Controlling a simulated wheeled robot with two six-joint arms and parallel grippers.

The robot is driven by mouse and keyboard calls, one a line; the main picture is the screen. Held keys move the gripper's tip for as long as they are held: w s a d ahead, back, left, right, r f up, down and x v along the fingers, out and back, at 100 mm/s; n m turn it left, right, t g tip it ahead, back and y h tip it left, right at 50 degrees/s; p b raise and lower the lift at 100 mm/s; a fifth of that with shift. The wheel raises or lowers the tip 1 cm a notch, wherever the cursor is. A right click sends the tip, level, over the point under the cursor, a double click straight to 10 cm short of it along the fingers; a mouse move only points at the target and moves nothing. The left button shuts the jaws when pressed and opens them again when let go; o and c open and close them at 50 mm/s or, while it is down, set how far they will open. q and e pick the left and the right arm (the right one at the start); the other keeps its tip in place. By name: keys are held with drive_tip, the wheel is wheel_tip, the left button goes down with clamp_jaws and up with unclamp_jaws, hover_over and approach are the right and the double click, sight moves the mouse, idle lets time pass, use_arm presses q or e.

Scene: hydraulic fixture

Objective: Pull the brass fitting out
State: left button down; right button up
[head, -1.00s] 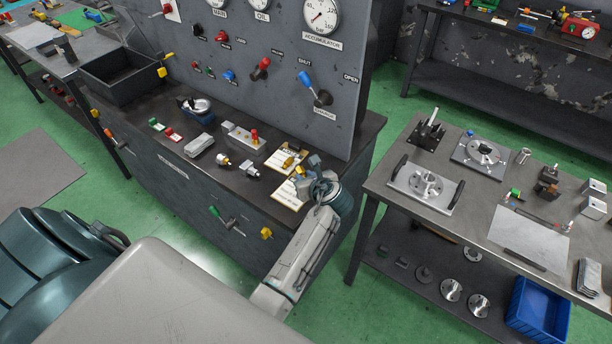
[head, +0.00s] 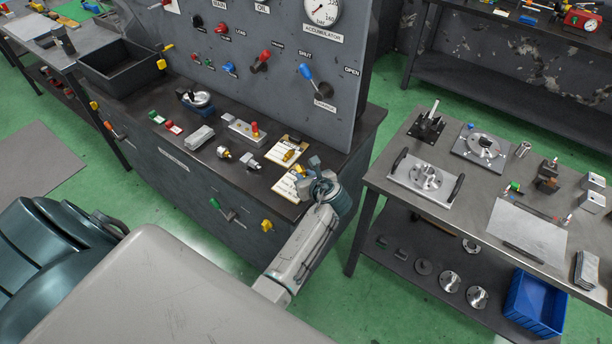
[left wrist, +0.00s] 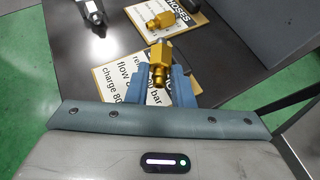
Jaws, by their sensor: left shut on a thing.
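My left gripper (head: 314,168) reaches over the front edge of the dark bench from below. In the left wrist view its blue jaws (left wrist: 159,88) are shut on a brass fitting (left wrist: 160,58), which has a hex body and points away from the wrist. The held fitting is over a printed yellow-edged card (left wrist: 113,80); I cannot tell if it is clear of everything below. In the head view the gripper mostly hides it. A second brass fitting (head: 289,155) lies on the farther card and also shows in the left wrist view (left wrist: 187,5). My right gripper is not in view.
Silver fittings (head: 250,160) and a grey block with a red knob (head: 246,131) stand left of the cards. A gauge panel (head: 300,45) rises behind. A steel table (head: 385,178) with flanges stands to the right, across a green floor gap.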

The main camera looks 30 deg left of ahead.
use_arm(q)
drive_tip(key=shift+f, duration=0.2)
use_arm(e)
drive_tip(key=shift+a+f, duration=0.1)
use_arm(q)
drive_tip(key=shift+f, duration=0.35)
drive_tip(key=shift+f+b, duration=0.35)
drive_tip(key=shift+f, duration=0.05)
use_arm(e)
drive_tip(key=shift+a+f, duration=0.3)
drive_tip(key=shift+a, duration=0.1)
use_arm(q)
drive_tip(key=shift+f, duration=0.1)
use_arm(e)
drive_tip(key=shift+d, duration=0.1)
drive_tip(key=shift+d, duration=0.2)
use_arm(q)
drive_tip(key=c, duration=1.2)
unclamp_jaws()
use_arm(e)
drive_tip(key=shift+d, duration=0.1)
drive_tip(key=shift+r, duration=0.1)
